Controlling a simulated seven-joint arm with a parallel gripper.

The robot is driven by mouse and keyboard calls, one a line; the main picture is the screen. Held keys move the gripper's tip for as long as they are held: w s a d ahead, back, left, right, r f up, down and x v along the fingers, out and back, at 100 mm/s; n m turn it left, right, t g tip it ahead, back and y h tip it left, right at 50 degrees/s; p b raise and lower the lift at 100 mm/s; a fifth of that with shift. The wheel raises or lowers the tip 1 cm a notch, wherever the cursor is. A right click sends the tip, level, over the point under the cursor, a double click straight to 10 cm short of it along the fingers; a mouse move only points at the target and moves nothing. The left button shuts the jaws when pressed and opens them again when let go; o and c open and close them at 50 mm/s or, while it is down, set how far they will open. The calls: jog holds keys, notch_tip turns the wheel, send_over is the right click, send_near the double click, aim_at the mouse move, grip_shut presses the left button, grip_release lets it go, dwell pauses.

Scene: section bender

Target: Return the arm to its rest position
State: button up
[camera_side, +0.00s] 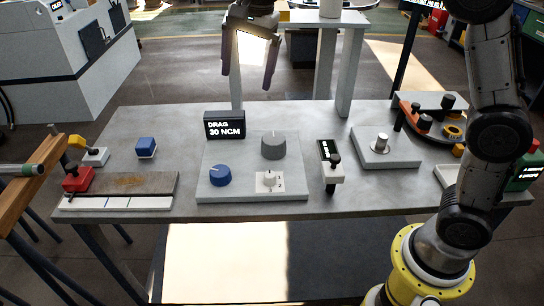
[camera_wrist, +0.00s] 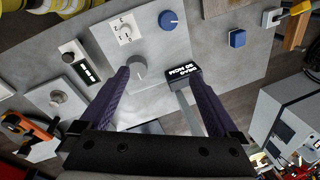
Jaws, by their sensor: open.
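My gripper (camera_side: 252,75) hangs in the air beyond the far edge of the grey table (camera_side: 300,200), above the display box. Its two dark fingers are spread apart with nothing between them. In the wrist view my gripper (camera_wrist: 160,88) is also open and empty, with its fingers on either side of the frame's middle. My yellow base (camera_side: 430,270) stands at the near right, and my arm rises along the right side of the side view.
A panel (camera_side: 215,190) carries a grey knob (camera_side: 273,145), a blue knob (camera_side: 220,175) and a white dial (camera_side: 268,180). Behind it stands a display (camera_side: 225,125) reading "DRAG 30 NCM". A blue block (camera_side: 146,147) lies left; an orange-armed device (camera_side: 425,120) stands right.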

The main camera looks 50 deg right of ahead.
jog(key=s+d+r+n+t, duration=0.1)
jog(key=s+d+r+n, duration=0.15)
jog(key=s, duration=0.65)
jog(key=s+d+r+n+t, duration=0.15)
jog(key=s+d, duration=0.25)
jog(key=s, duration=0.4)
jog(key=s+d+f+n, duration=0.2)
jog(key=s+f+n, duration=0.7)
jog(key=s+f, duration=0.2)
jog(key=shift+s+f+n+t, duration=0.15)
jog(key=shift+f+n+t, duration=0.15)
jog(key=shift+f+t, duration=0.2)
